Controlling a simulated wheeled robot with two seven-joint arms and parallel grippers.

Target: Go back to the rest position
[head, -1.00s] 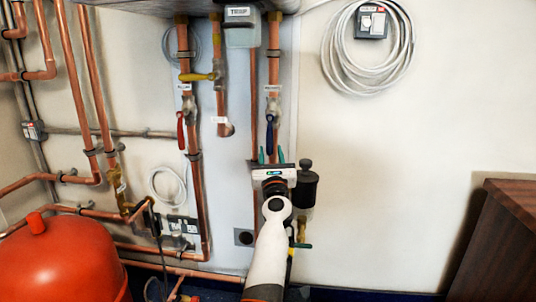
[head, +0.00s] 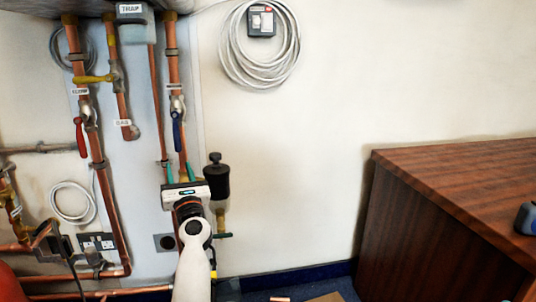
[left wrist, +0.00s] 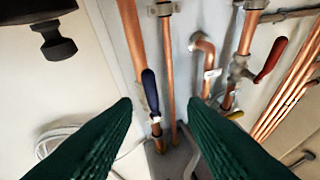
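My left gripper (head: 178,173) is in front of the copper pipes, its green fingers pointing up just below the blue lever (head: 177,131). In the left wrist view the fingers (left wrist: 158,105) are spread apart with nothing held between them. The blue lever (left wrist: 150,90) hangs along its copper pipe, beyond the fingertips and apart from them. A red lever (head: 80,137) hangs on the left pipe, and a yellow lever (head: 94,79) lies sideways on the gas pipe. My right gripper is not in view.
A black-capped fitting (head: 216,178) is close to the right of my left gripper. A wooden cabinet (head: 450,190) stands at the right. A coiled white cable (head: 259,70) hangs on the wall. The wall between coil and cabinet is clear.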

